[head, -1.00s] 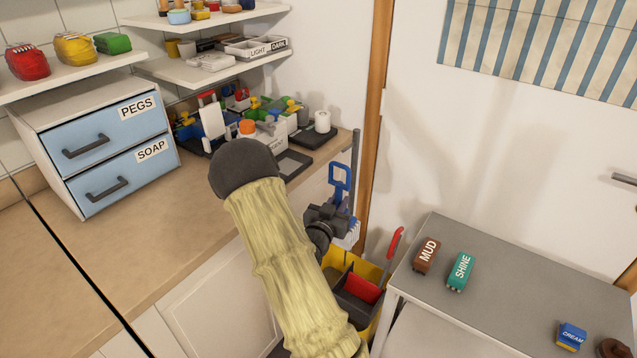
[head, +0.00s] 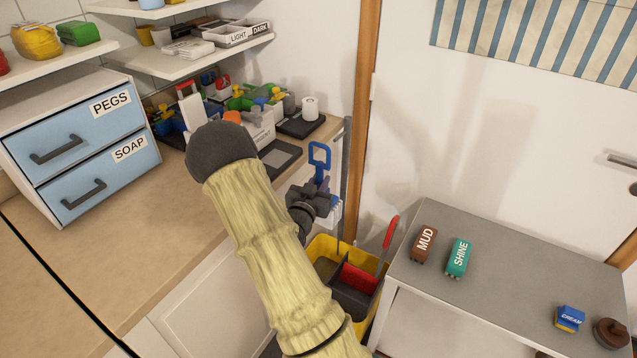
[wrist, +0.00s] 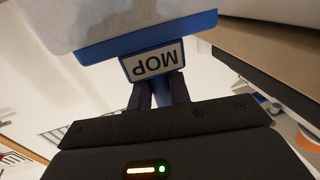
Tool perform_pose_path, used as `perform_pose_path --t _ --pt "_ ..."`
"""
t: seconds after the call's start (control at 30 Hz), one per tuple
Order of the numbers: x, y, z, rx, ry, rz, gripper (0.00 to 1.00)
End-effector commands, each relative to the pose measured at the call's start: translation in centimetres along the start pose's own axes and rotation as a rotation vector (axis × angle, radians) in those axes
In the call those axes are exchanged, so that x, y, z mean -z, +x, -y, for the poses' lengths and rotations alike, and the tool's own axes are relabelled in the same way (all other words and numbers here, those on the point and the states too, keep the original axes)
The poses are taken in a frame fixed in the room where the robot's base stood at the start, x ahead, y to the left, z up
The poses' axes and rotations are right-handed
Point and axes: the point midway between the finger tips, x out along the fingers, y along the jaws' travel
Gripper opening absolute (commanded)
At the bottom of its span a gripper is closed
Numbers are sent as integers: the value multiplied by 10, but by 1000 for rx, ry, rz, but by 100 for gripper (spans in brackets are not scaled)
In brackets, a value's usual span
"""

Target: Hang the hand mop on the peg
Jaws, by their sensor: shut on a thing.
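The hand mop has a blue loop handle (head: 319,155) pointing up and a white head (head: 335,213) low beside my gripper. My gripper (head: 318,192) is shut on the blue part of the mop, holding it in the air past the counter's end. In the wrist view the fingers (wrist: 158,92) grip just by the upside-down MOP label (wrist: 155,61), with the white head (wrist: 130,22) filling the top. A grey upright post (head: 345,180) stands close to the right of the loop in the picture; I cannot make out a peg for certain.
A yellow bucket (head: 318,246) with a red-handled brush (head: 389,240) stands below the mop. The counter (head: 150,205) carries drawers (head: 75,140) and crowded cleaning things. A grey table (head: 500,265) with several small items is at right.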

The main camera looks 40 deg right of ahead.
Motion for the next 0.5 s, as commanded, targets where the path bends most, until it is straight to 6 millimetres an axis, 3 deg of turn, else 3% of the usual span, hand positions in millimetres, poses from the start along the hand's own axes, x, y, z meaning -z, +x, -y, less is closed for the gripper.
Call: perform_pose_path --t 0.5 --pt "-1 24 -5 0 1 -2 0"
